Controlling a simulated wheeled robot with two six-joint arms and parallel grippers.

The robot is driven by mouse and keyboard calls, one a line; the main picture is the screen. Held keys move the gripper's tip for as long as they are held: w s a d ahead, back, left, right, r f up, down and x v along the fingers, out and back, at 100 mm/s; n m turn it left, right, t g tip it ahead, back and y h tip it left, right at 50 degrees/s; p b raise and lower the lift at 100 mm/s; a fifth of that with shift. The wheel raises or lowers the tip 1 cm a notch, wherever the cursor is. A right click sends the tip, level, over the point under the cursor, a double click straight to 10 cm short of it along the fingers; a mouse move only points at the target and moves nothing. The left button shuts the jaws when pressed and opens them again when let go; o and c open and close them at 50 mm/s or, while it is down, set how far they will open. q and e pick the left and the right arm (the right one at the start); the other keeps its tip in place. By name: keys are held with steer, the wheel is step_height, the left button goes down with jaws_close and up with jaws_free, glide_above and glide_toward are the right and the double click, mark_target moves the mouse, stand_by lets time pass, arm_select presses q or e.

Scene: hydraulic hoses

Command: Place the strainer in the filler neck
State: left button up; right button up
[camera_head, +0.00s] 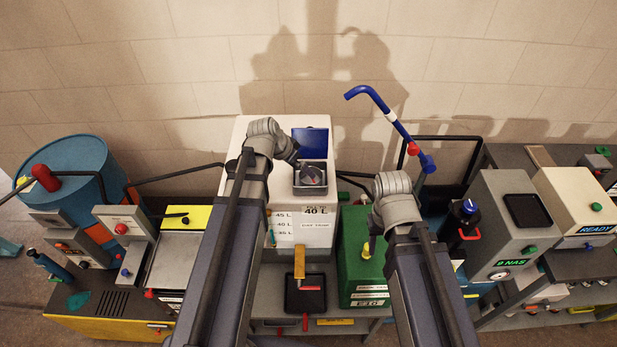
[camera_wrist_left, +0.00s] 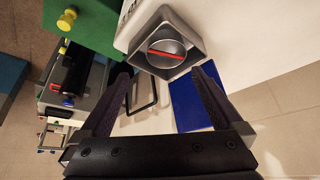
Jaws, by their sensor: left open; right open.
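The filler neck (camera_head: 310,190) is a grey square collar on the white tank (camera_head: 240,140), under a raised blue lid (camera_head: 311,142). The strainer (camera_wrist_left: 172,46), a round grey metal cup with a red bar across it, sits inside the square neck (camera_wrist_left: 150,64) in the left wrist view. How deep it sits is hard to tell. My left gripper (camera_wrist_left: 166,72) is open and empty, its fingers apart on either side of the neck. In the head view its wrist is just left of the neck. My right gripper (camera_head: 420,182) is open, right of the tank; its fingertips are small and dark there.
A blue bent pipe (camera_head: 375,97) with a red piece rises behind my right gripper. The lid (camera_wrist_left: 190,103) is close to my left fingers.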

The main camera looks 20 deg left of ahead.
arm_select(q)
steer(key=s+d+f+n+g+y, duration=0.2)
steer(key=s+d+g+y, duration=0.2)
steer(key=s+d, duration=1.1)
steer(key=s+g, duration=0.1)
steer(key=s, duration=0.2)
steer(key=shift+s+d+f, duration=0.15)
steer(key=shift+s+f, duration=0.05)
steer(key=shift+f, duration=0.05)
